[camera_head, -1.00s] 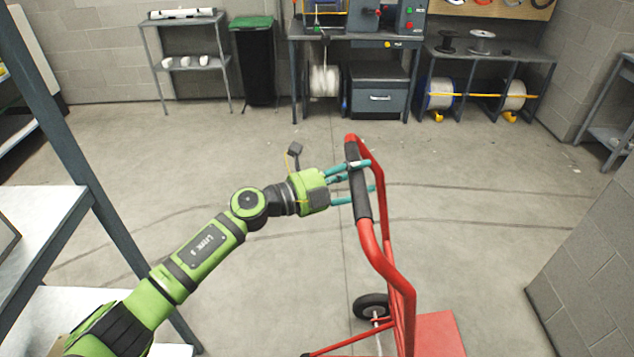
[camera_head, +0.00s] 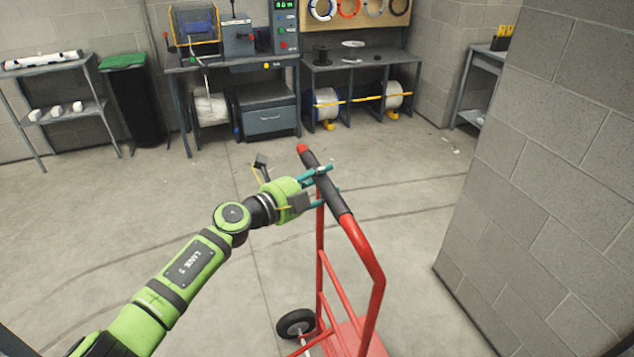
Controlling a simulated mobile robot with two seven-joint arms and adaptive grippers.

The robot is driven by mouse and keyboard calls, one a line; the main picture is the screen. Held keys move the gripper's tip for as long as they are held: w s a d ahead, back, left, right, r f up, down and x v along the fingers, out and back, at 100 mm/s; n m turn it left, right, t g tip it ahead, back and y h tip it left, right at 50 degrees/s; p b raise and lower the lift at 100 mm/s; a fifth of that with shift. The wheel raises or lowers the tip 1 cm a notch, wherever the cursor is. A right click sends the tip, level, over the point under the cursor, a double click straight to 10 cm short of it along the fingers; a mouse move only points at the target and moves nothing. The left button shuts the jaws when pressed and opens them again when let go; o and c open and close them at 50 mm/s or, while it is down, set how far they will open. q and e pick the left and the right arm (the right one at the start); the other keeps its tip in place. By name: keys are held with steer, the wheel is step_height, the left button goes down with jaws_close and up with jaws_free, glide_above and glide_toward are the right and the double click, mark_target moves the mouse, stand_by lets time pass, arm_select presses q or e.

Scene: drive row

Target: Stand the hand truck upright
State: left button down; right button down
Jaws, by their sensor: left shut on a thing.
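The red hand truck (camera_head: 368,262) is in the lower middle of the head view, its frame rising from the floor to a handle with a black grip (camera_head: 331,190). A black wheel (camera_head: 296,323) shows at its lower left, with part of a red plate beside it; the lowest part is cut off by the picture edge. My left gripper (camera_head: 320,180) is shut on the black grip, its teal fingers around it near the upper end. My right gripper is not in view.
A grey block wall (camera_head: 545,190) stands close on the right of the hand truck. A workbench (camera_head: 232,64), a bench with cable spools (camera_head: 360,72), a black bin with green lid (camera_head: 133,100) and a shelf (camera_head: 65,106) line the back. The floor between is clear.

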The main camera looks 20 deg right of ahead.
arm_select(q)
steer(key=shift+s+d+r, duration=0.15)
steer(key=shift+d+r, duration=0.1)
steer(key=shift+r, duration=0.1)
steer(key=c, duration=0.6)
jaws_free()
steer(key=shift+c, duration=0.2)
steer(key=shift+d+f, duration=0.3)
steer(key=shift+d, duration=0.1)
steer(key=shift+a, duration=1.05)
steer(key=v, duration=1)
steer(key=shift+s, duration=0.2)
steer(key=shift+d+r, duration=0.1)
steer(key=shift+d, duration=0.05)
